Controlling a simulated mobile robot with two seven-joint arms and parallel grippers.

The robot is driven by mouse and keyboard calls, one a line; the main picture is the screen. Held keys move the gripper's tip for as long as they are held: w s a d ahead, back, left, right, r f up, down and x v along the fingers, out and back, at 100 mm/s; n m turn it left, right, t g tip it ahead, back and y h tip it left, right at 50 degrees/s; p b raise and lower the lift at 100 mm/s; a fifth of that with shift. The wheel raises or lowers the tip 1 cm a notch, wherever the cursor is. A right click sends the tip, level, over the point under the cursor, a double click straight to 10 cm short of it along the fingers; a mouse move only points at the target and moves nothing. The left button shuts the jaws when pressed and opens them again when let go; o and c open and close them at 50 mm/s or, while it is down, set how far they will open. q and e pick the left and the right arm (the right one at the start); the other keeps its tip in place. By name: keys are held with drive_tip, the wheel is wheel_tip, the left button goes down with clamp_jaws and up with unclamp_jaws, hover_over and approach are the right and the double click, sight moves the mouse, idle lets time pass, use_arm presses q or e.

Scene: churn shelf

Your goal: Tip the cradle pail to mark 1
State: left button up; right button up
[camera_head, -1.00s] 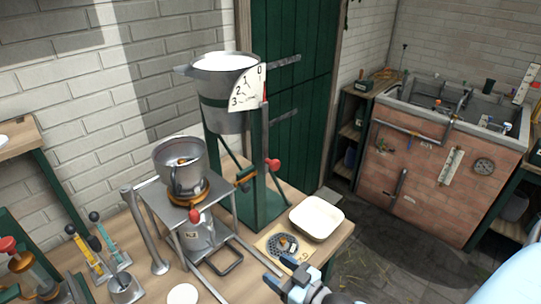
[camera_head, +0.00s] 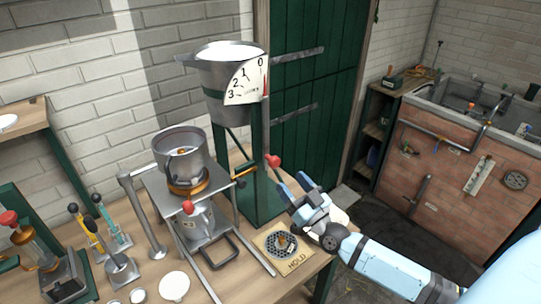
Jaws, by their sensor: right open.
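The cradle pail (camera_head: 205,75) is a large grey metal pail with white contents, hanging level in a green stand (camera_head: 258,185) at the upper middle. A white dial (camera_head: 243,84) marked 0 to 3 is on its right side, with a red pointer (camera_head: 265,84) near 0. A red knob (camera_head: 273,161) sits on the stand's right side below the dial. My right gripper (camera_head: 294,186) is open and empty, its fingers just below and right of the red knob, apart from it as far as I can tell. My left gripper is not in view.
A smaller metal pot (camera_head: 180,155) stands on a raised metal frame left of the stand. A HOLD plate (camera_head: 285,249) with a round grate lies in front. Small tools stand at lower left.

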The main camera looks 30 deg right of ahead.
sight(277, 164)
drive_tip(key=x, duration=1)
drive_tip(key=shift+w+f, duration=0.1)
drive_tip(key=shift+f, duration=0.05)
clamp_jaws()
